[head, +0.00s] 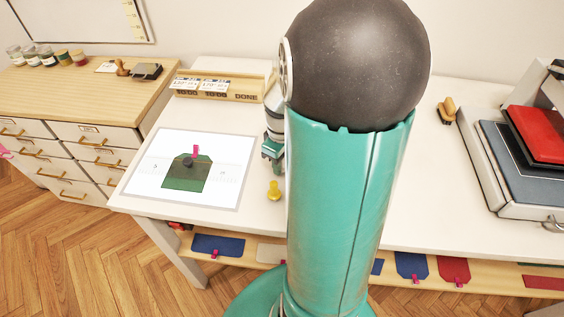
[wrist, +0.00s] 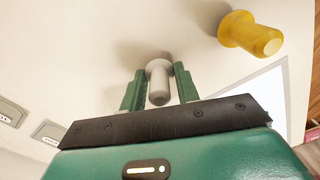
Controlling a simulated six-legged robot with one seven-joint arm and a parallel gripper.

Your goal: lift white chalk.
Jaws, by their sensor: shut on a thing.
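The white chalk (wrist: 158,88) is a short pale cylinder standing between the two green fingers of my gripper (wrist: 159,80) in the wrist view. The fingers are shut on it, one on each side. A soft shadow lies on the table just behind it; I cannot tell whether its base touches the table. In the head view my gripper (head: 272,152) is low over the white table (head: 262,225), right of the patterned sheet, partly behind my arm. The chalk cannot be made out there.
A yellow chalk-like piece (head: 274,190) stands close by, also in the wrist view (wrist: 250,34). A white sheet (head: 228,190) with a green cloth piece (head: 187,178) lies left. A wooden rack (head: 215,86) stands behind. A press (head: 540,165) and a brush (head: 447,110) are right.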

